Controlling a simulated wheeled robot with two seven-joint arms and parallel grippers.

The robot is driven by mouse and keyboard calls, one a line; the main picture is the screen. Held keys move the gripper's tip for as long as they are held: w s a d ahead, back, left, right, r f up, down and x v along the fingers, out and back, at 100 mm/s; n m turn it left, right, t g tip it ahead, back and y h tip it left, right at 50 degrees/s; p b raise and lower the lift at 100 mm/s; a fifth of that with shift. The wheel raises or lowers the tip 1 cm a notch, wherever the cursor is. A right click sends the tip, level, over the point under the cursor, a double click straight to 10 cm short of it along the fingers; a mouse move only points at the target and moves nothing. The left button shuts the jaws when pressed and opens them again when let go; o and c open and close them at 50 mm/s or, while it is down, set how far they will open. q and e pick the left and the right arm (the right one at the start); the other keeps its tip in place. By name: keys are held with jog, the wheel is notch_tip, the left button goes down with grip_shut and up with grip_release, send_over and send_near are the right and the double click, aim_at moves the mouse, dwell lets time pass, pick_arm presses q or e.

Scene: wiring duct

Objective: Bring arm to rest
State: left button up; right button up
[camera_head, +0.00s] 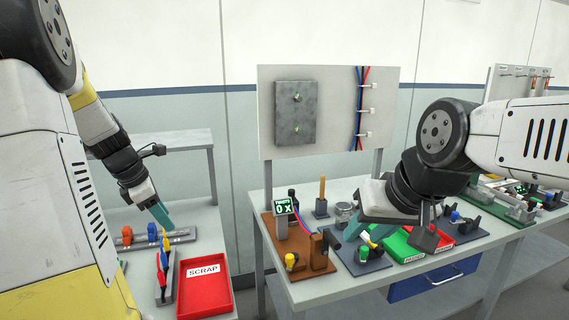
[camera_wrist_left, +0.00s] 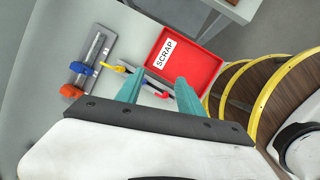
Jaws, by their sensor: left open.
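My left gripper (camera_head: 163,220) hangs over the left table with its teal fingers pointing down. In the left wrist view its fingers (camera_wrist_left: 160,82) are spread apart with nothing held between them. Below and beyond them is a dark rack with yellow, blue and red-handled items (camera_head: 163,265). My right gripper (camera_head: 362,236) is low over the right workbench beside the green and red trays. Its fingers are mostly hidden by its own body and wrist, so its jaws cannot be read.
A red SCRAP tray (camera_head: 205,305) and a grey rail with orange and blue knobs (camera_head: 160,238) are on the left table. The right bench holds a brown fixture with a small display (camera_head: 283,206), a green tray (camera_head: 402,247) and a back panel (camera_head: 335,105).

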pick_arm(q)
jog(key=s+d+r+m+t, duration=0.1)
jog(key=s+d+r+m, duration=0.3)
jog(key=s+d+m, duration=0.4)
jog(key=s+d+r+m+t, duration=0.1)
jog(key=s+d+r+m, duration=0.3)
jog(key=m, duration=1.3)
jog(key=s+d, duration=0.4)
jog(key=s, duration=0.2)
jog(key=shift+d+m+t, duration=0.3)
